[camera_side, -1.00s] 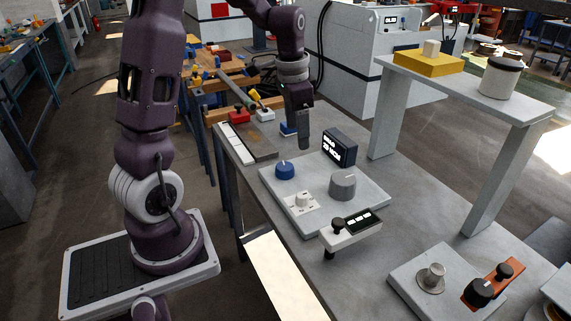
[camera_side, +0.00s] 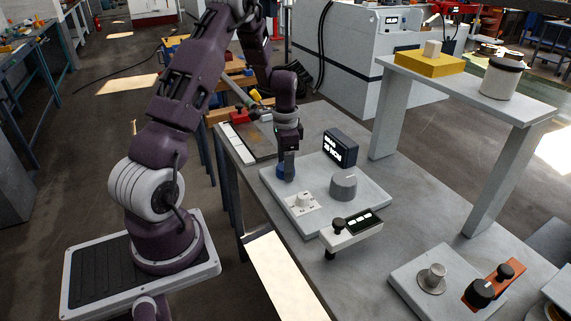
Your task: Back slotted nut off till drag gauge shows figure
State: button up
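I cannot tell which of these is the slotted nut. A dark box with a lit readout (camera_side: 340,149), likely the drag gauge, stands at the plate's back edge; its small white text is too blurred to read surely.
A small box with a black knob and lit panel (camera_side: 351,231) sits at the plate's front edge. Another plate (camera_side: 414,279) with a metal post lies at front right. A raised shelf (camera_side: 530,108) stands at the right. The bench between is clear.

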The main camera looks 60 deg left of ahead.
jog(key=c, duration=1.1)
jog(key=shift+c, duration=0.2)
jog(key=shift+n, duration=0.3)
jog(key=n, duration=0.3)
jog(key=shift+n, duration=0.4)
jog(key=n, duration=1.3)
jog(key=shift+n, duration=0.3)
